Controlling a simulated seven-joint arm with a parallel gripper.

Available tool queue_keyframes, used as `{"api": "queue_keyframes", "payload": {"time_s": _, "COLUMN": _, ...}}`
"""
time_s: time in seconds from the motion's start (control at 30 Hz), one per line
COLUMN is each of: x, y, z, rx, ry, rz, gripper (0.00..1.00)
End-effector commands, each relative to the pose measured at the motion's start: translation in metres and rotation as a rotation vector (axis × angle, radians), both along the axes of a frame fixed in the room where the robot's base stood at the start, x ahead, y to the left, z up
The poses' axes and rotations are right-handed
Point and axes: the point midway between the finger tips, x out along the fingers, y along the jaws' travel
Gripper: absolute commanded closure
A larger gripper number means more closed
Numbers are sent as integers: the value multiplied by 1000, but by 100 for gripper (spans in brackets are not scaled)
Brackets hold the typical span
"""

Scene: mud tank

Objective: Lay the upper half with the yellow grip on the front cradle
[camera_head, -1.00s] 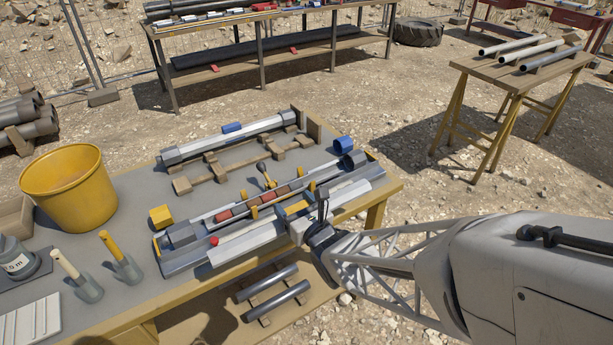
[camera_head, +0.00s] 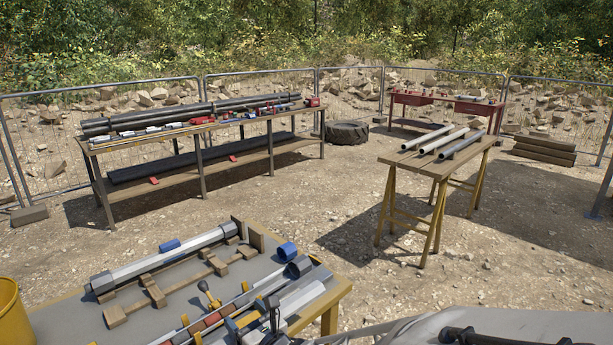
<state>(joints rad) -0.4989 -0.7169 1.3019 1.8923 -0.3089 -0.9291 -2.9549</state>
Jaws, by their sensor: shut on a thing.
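My gripper (camera_head: 255,335) is at the bottom edge of the view, mostly cut off, closed at the yellow grip (camera_head: 241,322) of a pale grey upper half (camera_head: 301,297). The half lies along the near side of the bench, low over or on the grey parts there; I cannot tell whether it touches them. The front cradle (camera_head: 153,290), made of wooden blocks and rails, is bare, behind and left of my gripper. Behind it, another pale half with a blue grip (camera_head: 170,246) lies on the back wooden supports.
A blue ring (camera_head: 287,251) and dark grey ring (camera_head: 299,266) stand near the held half. A small yellow-knobbed tool (camera_head: 206,291) stands between cradle and held half. A wooden end block (camera_head: 248,236) rises at the back right. A yellow bucket (camera_head: 10,312) is at left.

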Motion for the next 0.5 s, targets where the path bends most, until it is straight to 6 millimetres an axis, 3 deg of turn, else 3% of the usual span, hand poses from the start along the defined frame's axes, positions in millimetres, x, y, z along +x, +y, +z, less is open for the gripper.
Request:
{"api": "queue_keyframes", "payload": {"time_s": 0.27, "x": 57, "y": -29, "z": 16, "rx": -2, "ry": -4, "rz": -98, "gripper": 65}}
{"api": "queue_keyframes", "payload": {"time_s": 0.5, "x": 113, "y": -66, "z": 32, "rx": -2, "ry": -7, "rz": -197, "gripper": 65}}
